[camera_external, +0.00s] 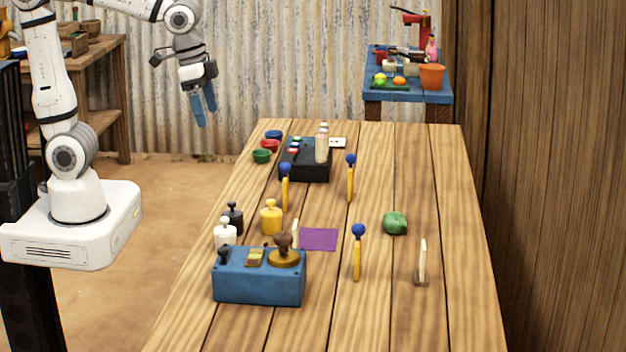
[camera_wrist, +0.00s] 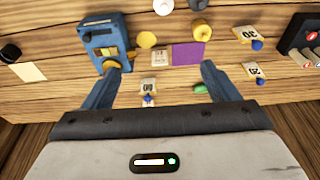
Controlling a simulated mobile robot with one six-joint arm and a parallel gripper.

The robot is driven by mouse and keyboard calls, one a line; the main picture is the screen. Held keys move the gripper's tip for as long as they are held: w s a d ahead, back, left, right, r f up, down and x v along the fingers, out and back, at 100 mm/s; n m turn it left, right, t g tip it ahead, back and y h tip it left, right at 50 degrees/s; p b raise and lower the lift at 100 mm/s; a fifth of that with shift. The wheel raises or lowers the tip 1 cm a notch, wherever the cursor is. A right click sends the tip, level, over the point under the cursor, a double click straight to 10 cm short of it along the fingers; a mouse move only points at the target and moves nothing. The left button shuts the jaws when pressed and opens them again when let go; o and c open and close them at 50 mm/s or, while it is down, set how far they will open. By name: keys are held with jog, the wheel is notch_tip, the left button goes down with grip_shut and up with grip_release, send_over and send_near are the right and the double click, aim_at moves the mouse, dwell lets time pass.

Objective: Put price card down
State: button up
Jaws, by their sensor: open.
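Three price cards with blue ball knobs stand on the wooden table, seen edge-on in the external view: one far left (camera_external: 285,193), one far middle (camera_external: 350,184) and one nearer (camera_external: 357,262). In the wrist view two show numbers, a "30" card (camera_wrist: 243,34) and a second card (camera_wrist: 252,69); the third (camera_wrist: 148,86) lies in line between my fingers. A purple mat (camera_external: 320,240) lies flat beside the blue scale (camera_external: 258,281). My gripper (camera_external: 203,112) is open and empty, raised left of the table's far end, well apart from the cards.
A black box (camera_external: 306,167) with bottles and several coloured bowls (camera_external: 262,156) stand at the far end. Yellow (camera_external: 271,220), black (camera_external: 233,217) and white (camera_external: 224,235) weights stand behind the scale. A green bundle (camera_external: 395,223) and pale upright card (camera_external: 422,261) are at right.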

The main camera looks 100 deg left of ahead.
jog(key=s+d+f, duration=0.2)
jog(key=s+f, duration=0.2)
jog(key=s, duration=0.4)
jog(key=shift+s+d, duration=0.4)
jog(key=shift+o, duration=0.5)
dwell(0.4)
jog(key=shift+w, duration=0.1)
jog(key=t+b, duration=0.2)
jog(key=b, duration=0.8)
send_over(285, 181)
jog(key=s+a, duration=0.3)
notch_tip(285, 181, down, 17)
jog(key=shift+n, duration=0.4)
jog(key=x, duration=0.7)
jog(key=shift+f, duration=0.2)
